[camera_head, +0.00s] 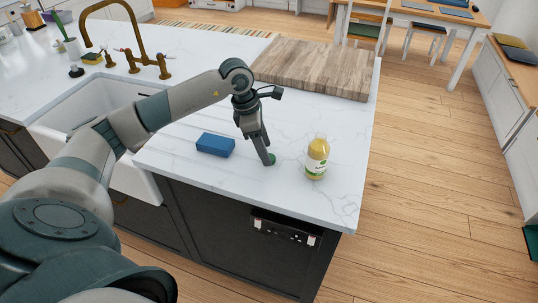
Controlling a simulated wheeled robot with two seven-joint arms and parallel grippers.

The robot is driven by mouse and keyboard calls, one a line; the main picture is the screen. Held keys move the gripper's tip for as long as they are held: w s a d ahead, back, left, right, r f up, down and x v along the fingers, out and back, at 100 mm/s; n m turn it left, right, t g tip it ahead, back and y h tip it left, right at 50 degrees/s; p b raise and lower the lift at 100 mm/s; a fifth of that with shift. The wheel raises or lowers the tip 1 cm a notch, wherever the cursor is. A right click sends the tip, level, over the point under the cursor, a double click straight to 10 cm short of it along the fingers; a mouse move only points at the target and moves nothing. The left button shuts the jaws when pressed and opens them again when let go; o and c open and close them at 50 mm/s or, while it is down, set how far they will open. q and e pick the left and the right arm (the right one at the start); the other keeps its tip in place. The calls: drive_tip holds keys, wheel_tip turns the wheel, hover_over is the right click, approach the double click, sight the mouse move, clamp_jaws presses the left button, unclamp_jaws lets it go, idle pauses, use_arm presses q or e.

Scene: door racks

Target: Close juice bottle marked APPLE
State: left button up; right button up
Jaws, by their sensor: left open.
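The juice bottle (317,158) stands upright on the white counter near its front right corner. It holds yellow juice, has a white and green label too small to read, and shows no cap on its neck. A small green cap (272,159) is at the counter surface to the left of the bottle. My left gripper (267,160) points down at the cap, with its open fingertips right at it. The fingers partly hide the cap, and I cannot tell whether they touch it. My right gripper is out of view.
A blue sponge-like block (215,145) lies left of the gripper. A large wooden board (315,68) lies behind. The white sink (100,110) and brass faucet (128,45) are at the left. The counter's front edge is close to the bottle.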

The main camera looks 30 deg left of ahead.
use_arm(q)
drive_tip(key=shift+x, duration=1.15)
drive_tip(key=c, duration=1.1)
